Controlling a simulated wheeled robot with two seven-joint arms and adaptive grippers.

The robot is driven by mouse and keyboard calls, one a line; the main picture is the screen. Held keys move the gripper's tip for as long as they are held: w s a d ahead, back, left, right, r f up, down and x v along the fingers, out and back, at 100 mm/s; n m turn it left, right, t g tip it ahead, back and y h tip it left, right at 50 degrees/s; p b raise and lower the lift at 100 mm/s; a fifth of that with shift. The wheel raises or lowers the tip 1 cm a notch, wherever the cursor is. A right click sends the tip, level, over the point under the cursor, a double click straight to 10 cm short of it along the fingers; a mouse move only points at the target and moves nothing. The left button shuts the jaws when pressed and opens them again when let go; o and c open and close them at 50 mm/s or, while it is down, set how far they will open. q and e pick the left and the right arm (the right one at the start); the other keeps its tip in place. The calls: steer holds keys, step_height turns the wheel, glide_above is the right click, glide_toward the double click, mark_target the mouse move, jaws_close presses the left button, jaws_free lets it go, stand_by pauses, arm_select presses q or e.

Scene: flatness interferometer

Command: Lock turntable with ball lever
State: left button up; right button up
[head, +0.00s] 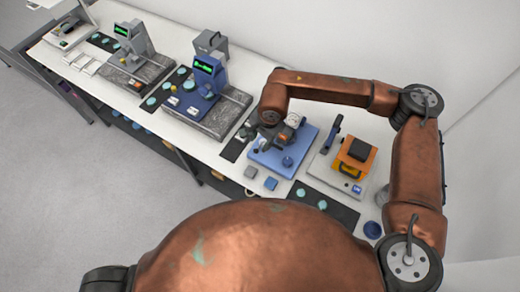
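My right gripper (274,138) is small in the head view, at the end of the copper arm that comes in from the right. It is over a blue instrument base (309,137), and its fingers are too small and dark to tell open from shut. The base carries a round blue knob (288,162) near its front. I cannot make out which part is the turntable or the ball lever; the gripper and arm partly cover the instrument. My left gripper is not in view.
To the right stands a pale base (322,172) with an orange block (355,155) and a dark upright (333,130). A wall runs behind.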

mark_target(257, 150)
steer(key=f, duration=0.5)
steer(key=w+a+f, duration=0.1)
steer(key=f, duration=0.1)
steer(key=shift+f+p, duration=0.2)
steer(key=shift+p, duration=0.2)
steer(key=shift+c, duration=0.5)
jaws_close()
